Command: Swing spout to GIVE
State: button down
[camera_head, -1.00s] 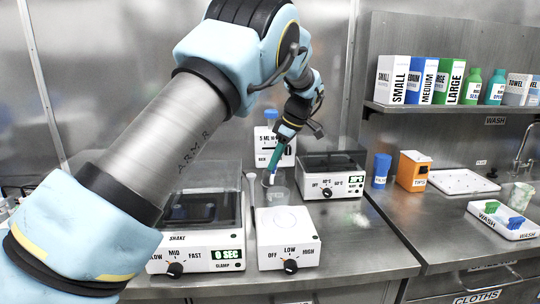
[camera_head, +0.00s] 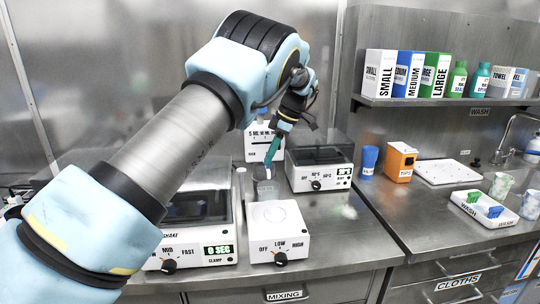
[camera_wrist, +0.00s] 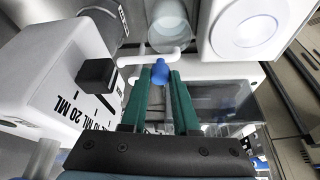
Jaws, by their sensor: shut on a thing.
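The white dispenser (camera_wrist: 70,85) with its ML volume scale stands at the left in the wrist view, and it shows behind my gripper in the head view (camera_head: 258,150). A white bent spout (camera_wrist: 135,60) runs across in front of my fingertips, with a blue knob (camera_wrist: 160,71) on it. My gripper (camera_wrist: 160,78) has its green fingers closed about the blue knob. In the head view my gripper (camera_head: 270,157) points down in front of the dispenser. A clear beaker (camera_wrist: 170,28) stands just beyond the spout. I cannot read a GIVE mark.
A white stirrer (camera_head: 277,242) stands in front of the dispenser, a shaker (camera_head: 200,242) to its left and a lidded heater (camera_head: 320,172) to its right. Bare steel bench lies between.

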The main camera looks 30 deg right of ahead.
jog(key=c, duration=0.7)
grip_release()
jog(key=shift+o, duration=0.2)
jog(key=b+v, duration=0.1)
jog(key=v, duration=0.9)
jog(key=shift+r, duration=0.35)
jog(key=shift+s+d, duration=0.1)
jog(key=shift+s, duration=0.05)
